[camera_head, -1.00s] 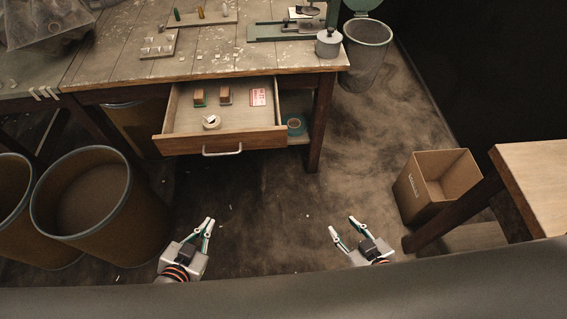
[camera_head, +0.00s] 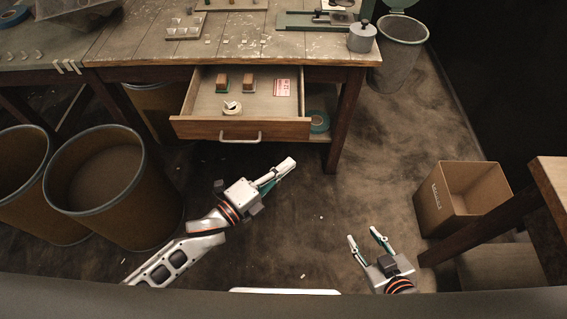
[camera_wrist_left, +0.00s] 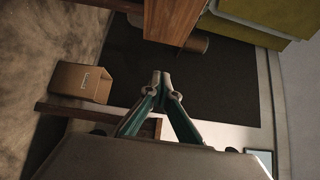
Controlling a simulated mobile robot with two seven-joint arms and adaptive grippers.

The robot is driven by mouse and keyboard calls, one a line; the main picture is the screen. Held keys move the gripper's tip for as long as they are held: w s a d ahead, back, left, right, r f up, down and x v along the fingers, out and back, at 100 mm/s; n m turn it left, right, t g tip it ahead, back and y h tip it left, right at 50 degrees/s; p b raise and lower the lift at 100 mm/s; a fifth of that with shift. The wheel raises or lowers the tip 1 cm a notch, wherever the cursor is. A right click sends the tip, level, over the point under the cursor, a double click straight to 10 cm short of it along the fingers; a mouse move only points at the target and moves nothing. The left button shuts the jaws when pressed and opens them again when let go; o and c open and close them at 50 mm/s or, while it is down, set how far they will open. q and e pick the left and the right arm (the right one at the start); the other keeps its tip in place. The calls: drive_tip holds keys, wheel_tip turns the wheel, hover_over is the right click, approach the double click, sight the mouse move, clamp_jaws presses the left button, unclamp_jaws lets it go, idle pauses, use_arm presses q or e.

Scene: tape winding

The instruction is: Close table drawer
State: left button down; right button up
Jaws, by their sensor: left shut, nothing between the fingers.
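The table drawer (camera_head: 240,128) is pulled open under the worktable (camera_head: 245,52), its silver handle (camera_head: 240,140) on the front panel. Inside it lie two small brown-and-green blocks (camera_head: 235,83), a white tape roll (camera_head: 232,107) and a red-and-white card (camera_head: 283,88). My left gripper (camera_head: 284,168) is shut and empty, in front of and below the drawer front, apart from it. In the left wrist view its fingertips (camera_wrist_left: 160,80) meet. My right gripper (camera_head: 366,236) is open and empty, low over the floor at right.
Large bins (camera_head: 98,185) stand on the left. A cardboard box (camera_head: 462,197) and a wooden table (camera_head: 552,185) are on the right. A teal tape roll (camera_head: 319,121) sits on a shelf right of the drawer. The floor before the drawer is clear.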

sight(304, 140)
use_arm(q)
drive_tip(key=w+d, duration=0.1)
drive_tip(key=w, duration=0.2)
drive_tip(key=w+d, duration=0.2)
drive_tip(key=w, duration=0.1)
drive_tip(key=w+d, duration=0.2)
drive_tip(key=w, duration=0.1)
drive_tip(key=shift+b, duration=0.4)
